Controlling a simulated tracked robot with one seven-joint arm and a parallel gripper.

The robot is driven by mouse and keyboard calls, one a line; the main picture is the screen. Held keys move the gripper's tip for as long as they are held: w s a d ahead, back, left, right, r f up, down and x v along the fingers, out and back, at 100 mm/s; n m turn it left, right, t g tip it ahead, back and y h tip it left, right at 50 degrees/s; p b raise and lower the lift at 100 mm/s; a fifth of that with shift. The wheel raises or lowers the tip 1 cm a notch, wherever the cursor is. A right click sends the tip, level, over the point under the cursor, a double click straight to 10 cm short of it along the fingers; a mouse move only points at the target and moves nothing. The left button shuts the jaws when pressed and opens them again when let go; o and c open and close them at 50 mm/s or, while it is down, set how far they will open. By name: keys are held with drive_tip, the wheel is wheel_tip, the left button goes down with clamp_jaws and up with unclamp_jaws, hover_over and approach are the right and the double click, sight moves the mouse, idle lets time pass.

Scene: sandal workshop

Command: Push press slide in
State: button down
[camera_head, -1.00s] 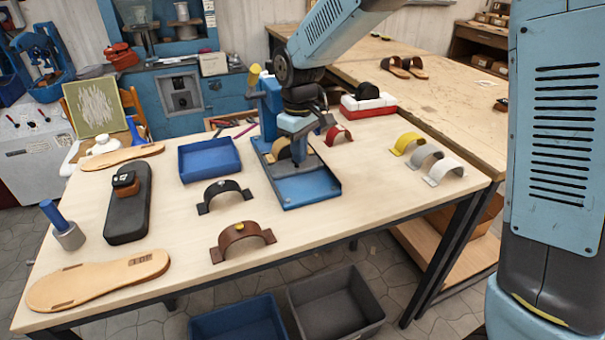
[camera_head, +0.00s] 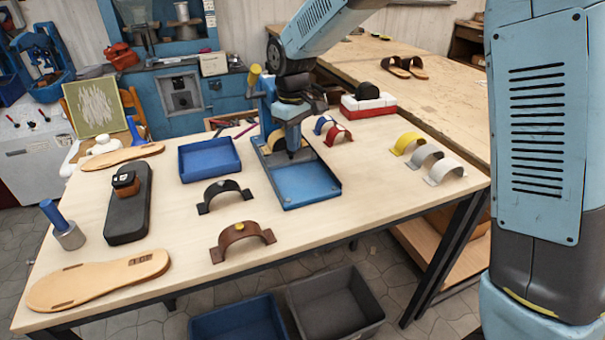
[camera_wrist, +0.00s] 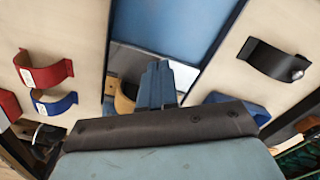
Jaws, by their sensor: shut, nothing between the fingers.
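The press (camera_head: 267,103) stands mid-table, a blue frame with a yellow-tipped handle. Its long blue base (camera_head: 308,182) reaches toward me, with the front part bare. A grey plate, which looks like the press slide (camera_wrist: 186,72), lies at the far part of this base. A tan strap (camera_wrist: 124,101) sits on it, partly hidden behind my gripper. My gripper (camera_head: 293,153) is shut and empty, pointing down at the slide beside the strap. In the wrist view its fingers (camera_wrist: 156,82) are together over the grey plate. Contact with the slide is hidden.
A blue tray (camera_head: 209,164) and black (camera_head: 224,196) and brown (camera_head: 242,239) straps lie left of the press. Red (camera_head: 337,134) and blue (camera_head: 323,124) straps stand close on its right. The table's front right is mostly clear.

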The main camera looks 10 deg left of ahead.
wheel_tip(320, 180, up, 6)
drive_tip(key=shift+s+d, duration=0.15)
drive_tip(key=shift+s, duration=0.05)
idle(0.4)
drive_tip(key=s+d+r+m+t, duration=0.1)
drive_tip(key=s+d+r+m, duration=0.15)
drive_tip(key=d, duration=0.45)
drive_tip(key=s+d+r+m+t, duration=0.15)
drive_tip(key=d+r, duration=0.25)
drive_tip(key=d, duration=0.4)
drive_tip(key=s+d+r+m, duration=0.2)
drive_tip(key=d+r, duration=0.1)
drive_tip(key=d, duration=0.4)
drive_tip(key=s+d+f+m+t, duration=0.1)
drive_tip(key=s+d+m+t, duration=0.2)
drive_tip(key=s+d, duration=1.2)
drive_tip(key=m, duration=0.3)
drive_tip(key=shift+s, duration=0.25)
